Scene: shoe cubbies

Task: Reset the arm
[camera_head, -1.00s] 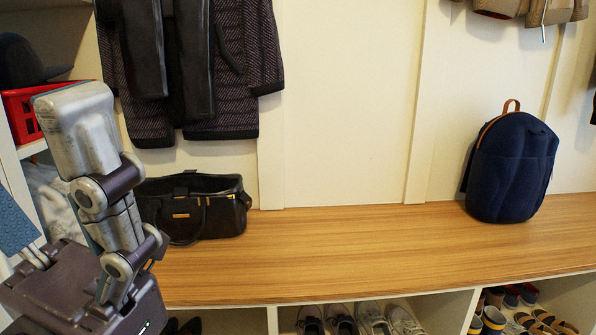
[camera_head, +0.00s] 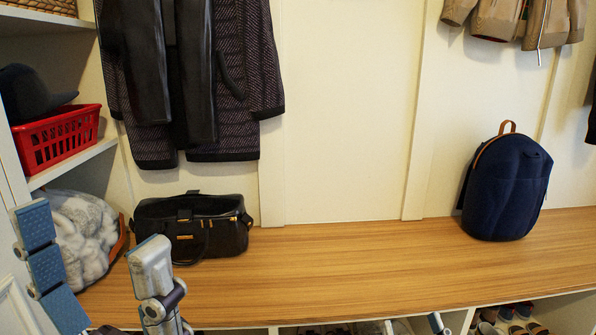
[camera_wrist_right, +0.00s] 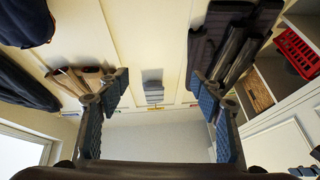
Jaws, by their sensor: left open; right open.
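My left gripper (camera_head: 92,240) is at the lower left of the head view. Its blue-padded finger and grey finger stand wide apart, with nothing between them. It is in front of the black bag and the fluffy grey-white item on the left. My right gripper (camera_wrist_right: 158,88) is open in the right wrist view, its blue-padded fingers spread with no object held. Only a small grey tip, probably of this gripper, shows at the bottom edge of the head view.
A wooden bench (camera_head: 350,270) holds a black bag (camera_head: 190,228) and a navy backpack (camera_head: 508,188). Coats (camera_head: 235,80) hang on the wall. A red basket (camera_head: 58,140) sits on the left shelf. Shoes (camera_head: 515,312) are in cubbies below. The middle of the bench is clear.

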